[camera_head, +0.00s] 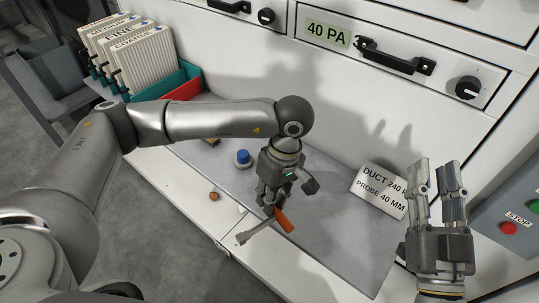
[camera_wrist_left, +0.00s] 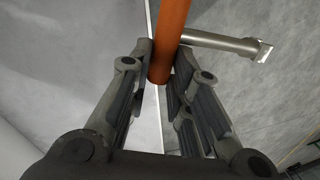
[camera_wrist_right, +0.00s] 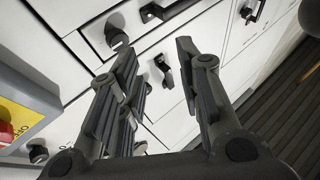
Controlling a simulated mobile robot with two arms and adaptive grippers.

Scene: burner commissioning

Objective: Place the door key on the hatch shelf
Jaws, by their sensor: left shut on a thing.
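The door key has an orange handle (camera_head: 285,220) and a grey metal shaft (camera_head: 254,231) with a squared end. My left gripper (camera_head: 268,205) points down and is shut on the orange handle, above the front edge of a grey-topped shelf (camera_head: 325,235), which I take to be the hatch shelf. In the left wrist view the orange handle (camera_wrist_left: 170,35) lies between the fingertips and the shaft (camera_wrist_left: 220,42) sticks out to the right. I cannot tell whether the key touches the surface. My right gripper (camera_head: 437,165) is open and empty, fingers up, at the right.
A blue-topped knob (camera_head: 242,157) and a small brown piece (camera_head: 214,196) are left of my left gripper. A "DUCT 240, PROBE 40 MM" card (camera_head: 380,190) stands at the right. A grey box with a red stop button (camera_head: 509,228) is far right.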

